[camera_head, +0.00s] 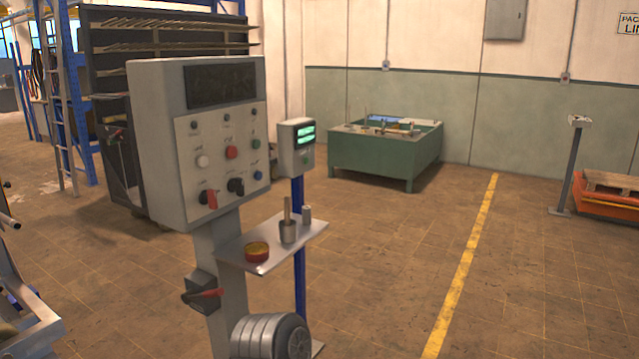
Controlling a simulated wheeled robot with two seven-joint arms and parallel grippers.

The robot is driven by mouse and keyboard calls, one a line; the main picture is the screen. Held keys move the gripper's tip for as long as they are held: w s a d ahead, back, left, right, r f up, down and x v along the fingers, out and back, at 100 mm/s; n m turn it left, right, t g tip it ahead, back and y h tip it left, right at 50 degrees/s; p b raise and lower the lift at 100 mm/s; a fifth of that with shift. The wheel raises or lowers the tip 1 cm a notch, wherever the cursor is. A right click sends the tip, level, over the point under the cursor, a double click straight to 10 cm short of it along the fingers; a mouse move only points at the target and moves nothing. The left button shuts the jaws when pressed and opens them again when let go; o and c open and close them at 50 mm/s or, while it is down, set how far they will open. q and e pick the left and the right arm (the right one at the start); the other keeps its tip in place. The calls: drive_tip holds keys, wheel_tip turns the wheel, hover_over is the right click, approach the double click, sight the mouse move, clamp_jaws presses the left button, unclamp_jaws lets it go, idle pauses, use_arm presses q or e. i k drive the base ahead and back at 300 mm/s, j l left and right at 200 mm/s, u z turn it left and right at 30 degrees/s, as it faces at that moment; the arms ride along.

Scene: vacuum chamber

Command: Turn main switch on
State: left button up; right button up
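A grey control box (175,145) stands on a post at left centre, with a dark, unlit display (222,86) at its top. Its face has several buttons and knobs, including a red button (231,152). At its lower left is a rotary switch with a red handle (211,199) pointing roughly up and down. A black rotary switch (236,186) sits beside it. Lower on the post, a small box (202,285) carries a red lever (207,293) lying roughly level. I cannot tell which is the main switch; labels are unreadable. Neither gripper is in view.
A small shelf (265,262) on the post holds a red-yellow round tin (257,251) and metal cylinders (288,231). A grey ribbed cylinder (262,335) is below. A lit small display (305,134) stands behind. Floor to the right is open up to a green bench (375,158).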

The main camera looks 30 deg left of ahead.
sight(209, 197)
drive_tip(key=i+l, duration=0.15)
drive_tip(key=i, duration=0.45)
drive_tip(key=i+l+u, duration=0.1)
drive_tip(key=i, duration=0.55)
drive_tip(key=i+l+u, duration=0.15)
drive_tip(key=i+u, duration=0.2)
drive_tip(key=u, duration=0.15)
drive_tip(key=i+l+u, duration=0.25)
drive_tip(key=u, duration=0.2)
drive_tip(key=i+l+u, duration=0.35)
drive_tip(key=u, duration=0.15)
drive_tip(key=i+l+u, duration=0.15)
drive_tip(key=l+u, duration=0.3)
drive_tip(key=i+l+u, duration=0.2)
drive_tip(key=l, duration=0.2)
drive_tip(key=l+u, duration=0.15)
drive_tip(key=l, duration=0.25)
drive_tip(key=k, duration=0.05)
